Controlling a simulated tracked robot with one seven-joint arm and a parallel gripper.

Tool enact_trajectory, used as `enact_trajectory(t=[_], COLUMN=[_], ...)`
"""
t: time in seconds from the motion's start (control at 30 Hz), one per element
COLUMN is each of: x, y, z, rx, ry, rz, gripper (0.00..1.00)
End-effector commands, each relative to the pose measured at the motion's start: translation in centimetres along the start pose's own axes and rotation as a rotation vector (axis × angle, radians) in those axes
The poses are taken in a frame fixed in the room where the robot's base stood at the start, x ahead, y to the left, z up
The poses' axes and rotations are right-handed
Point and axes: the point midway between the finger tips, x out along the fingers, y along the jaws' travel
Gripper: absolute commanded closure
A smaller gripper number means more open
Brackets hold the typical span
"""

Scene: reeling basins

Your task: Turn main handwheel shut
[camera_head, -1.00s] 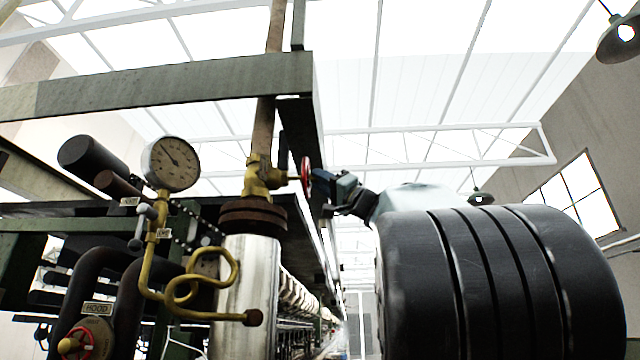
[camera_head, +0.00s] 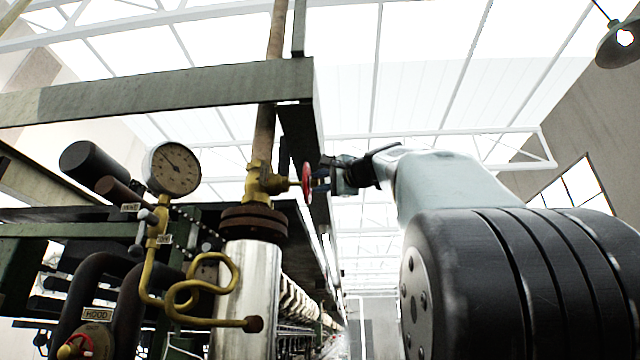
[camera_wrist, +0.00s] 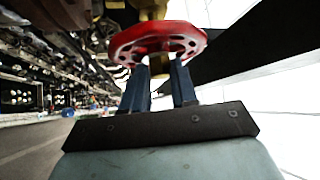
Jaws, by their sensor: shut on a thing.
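The main handwheel (camera_head: 306,183) is a small red wheel, seen nearly edge-on, on the right side of a brass valve (camera_head: 262,184) in the head view. In the wrist view the red handwheel (camera_wrist: 125,47) stands straight ahead with holes in its face. My gripper (camera_head: 322,182) reaches it from the right. In the wrist view the two blue fingers of my gripper (camera_wrist: 160,78) are apart, with their tips at the wheel's near side, shut on it. The exact contact at the tips is partly hidden by the rim.
A pressure gauge (camera_head: 174,168) and curled brass pipe (camera_head: 205,283) are left of the valve. A second red wheel (camera_head: 75,346) sits low left, by a HOOD label (camera_head: 97,314). A green beam (camera_head: 170,88) runs above the valve. Open space lies right of it.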

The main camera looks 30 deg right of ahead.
Motion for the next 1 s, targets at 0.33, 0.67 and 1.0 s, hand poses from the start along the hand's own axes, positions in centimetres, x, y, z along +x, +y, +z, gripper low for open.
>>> enact_trajectory(t=[0.33,0.67,1.0], x=[0.26,0.35,0.46], y=[-0.22,-0.5,-0.56], z=[-0.29,-0.37,-0.48], rx=[0.179,0.322,0.412], ry=[0.002,0.002,0.002], rz=[0.185,0.327,0.417], gripper=[1.0,1.0,1.0])
